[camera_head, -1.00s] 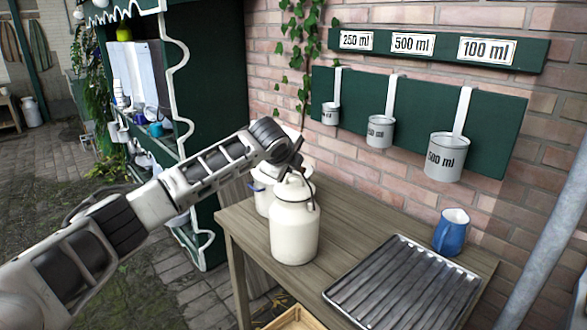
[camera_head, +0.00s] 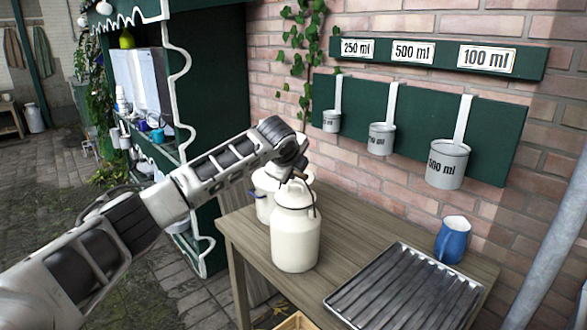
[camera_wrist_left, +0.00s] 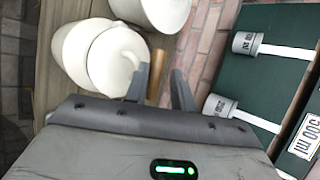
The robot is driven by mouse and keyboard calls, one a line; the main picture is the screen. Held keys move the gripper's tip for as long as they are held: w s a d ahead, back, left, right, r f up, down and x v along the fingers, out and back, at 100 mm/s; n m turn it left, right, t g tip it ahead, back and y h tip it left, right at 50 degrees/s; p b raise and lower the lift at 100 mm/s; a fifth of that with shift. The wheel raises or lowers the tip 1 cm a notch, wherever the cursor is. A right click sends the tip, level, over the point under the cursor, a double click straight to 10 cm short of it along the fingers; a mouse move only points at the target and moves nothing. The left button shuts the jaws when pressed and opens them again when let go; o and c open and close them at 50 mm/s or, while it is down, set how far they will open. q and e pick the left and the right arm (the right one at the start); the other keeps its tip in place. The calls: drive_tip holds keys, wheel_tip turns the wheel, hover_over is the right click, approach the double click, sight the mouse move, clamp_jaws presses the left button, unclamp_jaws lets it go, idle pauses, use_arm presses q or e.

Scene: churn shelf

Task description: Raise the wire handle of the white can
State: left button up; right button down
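The white can (camera_head: 295,240) stands upright on the wooden table in the head view. Its wire handle (camera_head: 315,200) shows as a thin dark loop at the can's right shoulder. My left gripper (camera_head: 297,172) is just above the can's lid, pointing down. In the left wrist view, the can's lid (camera_wrist_left: 116,62) is left of the fingers. A brown wooden grip (camera_wrist_left: 155,76) lies between the open fingers, nearer the left finger, with a gap to the right finger. Whether the left finger touches it, I cannot tell. My right gripper is not in view.
A second white can (camera_head: 264,190) stands close behind the first, partly hidden by my arm. A ribbed metal tray (camera_head: 402,292) and a blue jug (camera_head: 453,240) are at right on the table (camera_head: 350,225). Measuring cups (camera_head: 447,163) hang on the brick wall.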

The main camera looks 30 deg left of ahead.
use_arm(q)
drive_tip(key=b+v, duration=0.2)
drive_tip(key=v, duration=1.4)
drive_tip(key=s+d+f+n+h, duration=0.1)
drive_tip(key=d+f+n+h, duration=0.15)
drive_tip(key=d+f, duration=0.75)
drive_tip(key=s+d+f+n+h, duration=0.25)
drive_tip(key=d+f, duration=0.25)
drive_tip(key=f, duration=1.1)
drive_tip(key=s+d+f+n, duration=0.1)
drive_tip(key=s+f+n, duration=0.4)
drive_tip(key=s+f, duration=0.3)
drive_tip(key=s+d+f+n+t, duration=0.1)
drive_tip(key=s+f+n, duration=0.5)
drive_tip(key=s, duration=0.9)
wheel_tip(320, 180, down, 4)
drive_tip(key=shift+d+r, duration=0.2)
drive_tip(key=shift+d, duration=0.1)
